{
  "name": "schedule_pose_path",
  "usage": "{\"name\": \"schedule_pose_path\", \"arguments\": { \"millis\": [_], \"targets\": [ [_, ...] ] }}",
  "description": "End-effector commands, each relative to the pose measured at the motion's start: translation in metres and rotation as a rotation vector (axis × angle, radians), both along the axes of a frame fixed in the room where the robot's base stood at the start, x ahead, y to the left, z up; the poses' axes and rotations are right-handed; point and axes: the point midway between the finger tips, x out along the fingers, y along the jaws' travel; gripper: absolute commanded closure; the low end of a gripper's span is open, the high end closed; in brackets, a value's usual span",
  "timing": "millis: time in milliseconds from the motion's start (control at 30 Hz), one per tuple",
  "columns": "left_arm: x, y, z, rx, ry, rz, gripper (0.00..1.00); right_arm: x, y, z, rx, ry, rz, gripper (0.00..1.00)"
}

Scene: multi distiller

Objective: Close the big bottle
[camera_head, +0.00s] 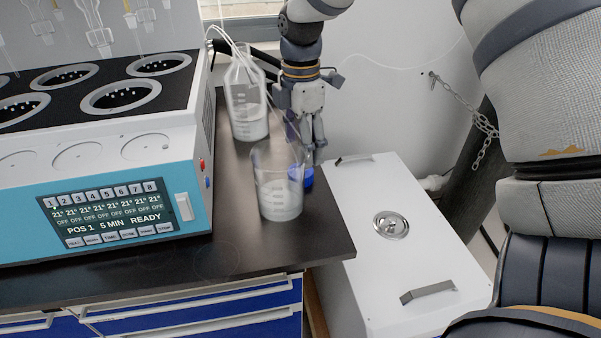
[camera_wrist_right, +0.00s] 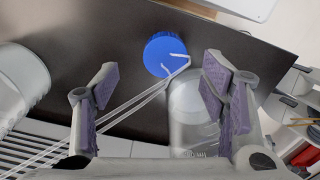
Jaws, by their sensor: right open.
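The big bottle (camera_head: 248,100) is clear glass, holds whitish liquid and stands upright on the dark worktop (camera_head: 228,215), with thin white tubes at its open neck. My left gripper is not in view.
A glass beaker (camera_head: 278,185) with whitish liquid stands in front of the bottle, close to the cap. The teal and white distiller (camera_head: 125,180) fills the left of the worktop. A lower white unit (camera_head: 372,240) with a round lid stands to the right.

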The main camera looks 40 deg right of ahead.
Motion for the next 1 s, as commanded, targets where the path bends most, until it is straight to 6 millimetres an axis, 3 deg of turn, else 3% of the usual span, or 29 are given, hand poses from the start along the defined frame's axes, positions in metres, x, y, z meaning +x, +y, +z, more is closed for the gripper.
{"name": "schedule_pose_path", "arguments": {
  "millis": [400, 733, 767, 900, 1000],
  "targets": [
    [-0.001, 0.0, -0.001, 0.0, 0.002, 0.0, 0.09, -0.008, 0.002, -0.051, 0.0, 0.003, 0.0, 0.34],
    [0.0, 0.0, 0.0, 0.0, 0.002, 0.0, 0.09, -0.007, 0.002, -0.052, 0.0, -0.001, 0.0, 0.34],
    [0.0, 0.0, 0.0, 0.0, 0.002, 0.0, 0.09, -0.007, 0.002, -0.052, 0.0, -0.001, 0.0, 0.36],
    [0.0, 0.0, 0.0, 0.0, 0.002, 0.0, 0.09, -0.007, 0.002, -0.052, 0.0, -0.001, 0.0, 0.65],
    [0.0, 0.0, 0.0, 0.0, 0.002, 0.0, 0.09, -0.007, 0.002, -0.052, 0.0, -0.001, 0.0, 0.68]
  ]
}}
